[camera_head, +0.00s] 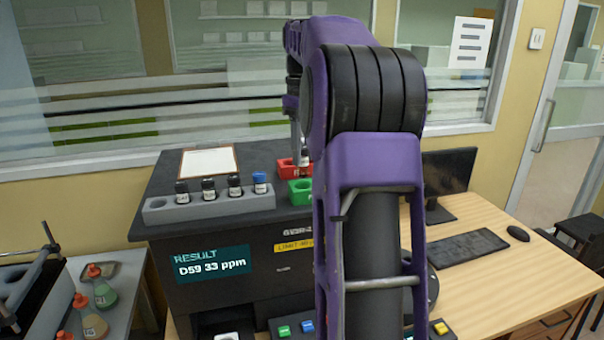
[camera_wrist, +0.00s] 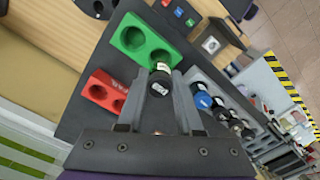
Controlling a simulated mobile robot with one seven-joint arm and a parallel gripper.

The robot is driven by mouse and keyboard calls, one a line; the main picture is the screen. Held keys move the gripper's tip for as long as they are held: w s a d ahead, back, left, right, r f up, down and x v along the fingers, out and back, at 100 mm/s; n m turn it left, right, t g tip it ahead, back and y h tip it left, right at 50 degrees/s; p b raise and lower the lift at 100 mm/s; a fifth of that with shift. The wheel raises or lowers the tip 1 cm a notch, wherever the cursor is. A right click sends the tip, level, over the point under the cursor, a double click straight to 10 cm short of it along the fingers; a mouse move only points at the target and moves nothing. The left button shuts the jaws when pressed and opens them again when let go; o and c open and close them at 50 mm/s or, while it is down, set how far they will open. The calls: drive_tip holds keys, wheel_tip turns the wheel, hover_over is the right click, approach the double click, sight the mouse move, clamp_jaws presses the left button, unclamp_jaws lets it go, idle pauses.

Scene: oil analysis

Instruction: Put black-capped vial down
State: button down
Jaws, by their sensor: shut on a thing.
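My gripper (camera_wrist: 158,84) is shut on a black-capped vial (camera_wrist: 160,82), which sits between the fingertips in the wrist view. The vial is just beside the green two-hole holder (camera_wrist: 129,52); I cannot tell its height above the surface. The red two-hole holder (camera_wrist: 96,81) lies to the left, its visible holes empty. In the head view a vial with a pale label (camera_head: 305,160) shows by the red holder (camera_head: 284,168) and above the green holder (camera_head: 296,187). My arm hides most of the gripper there.
A grey rack (camera_head: 160,213) on the black analyser holds several vials: black-capped ones and a blue-capped vial (camera_head: 260,182) at the right end. A clipboard (camera_head: 208,162) lies behind it. The result screen (camera_head: 212,264) reads "D59 33 ppm". A monitor (camera_head: 448,175) and keyboard (camera_head: 467,248) stand right.

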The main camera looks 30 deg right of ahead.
sight(303, 171)
drive_tip(key=shift+f, duration=2.4)
drive_tip(key=shift+f, duration=0.15)
drive_tip(key=c, duration=0.6)
unclamp_jaws()
wheel_tip(303, 171, up, 12)
drive_tip(key=shift+r, duration=0.15)
